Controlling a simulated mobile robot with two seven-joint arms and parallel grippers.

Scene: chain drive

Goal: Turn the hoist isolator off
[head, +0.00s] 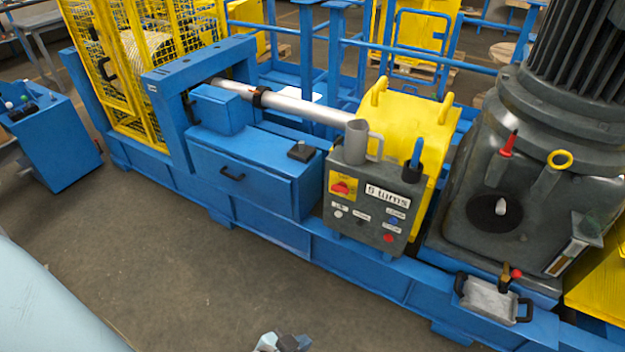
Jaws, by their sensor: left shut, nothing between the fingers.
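A red rotary switch on a yellow plate (341,187), which looks like the hoist isolator, is at the upper left of the grey control box (372,212). Its handle looks slanted, but its on or off marking is too small to read. My left gripper (283,343) shows only partly at the bottom edge, well below and apart from the box. It is shut and empty. My right gripper is not in view.
A grey mug (355,142) and a dark holder with a blue-handled item stand on the box. A grey tray (487,300) sits at the lower right. Open floor (190,280) lies in front of the blue frame.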

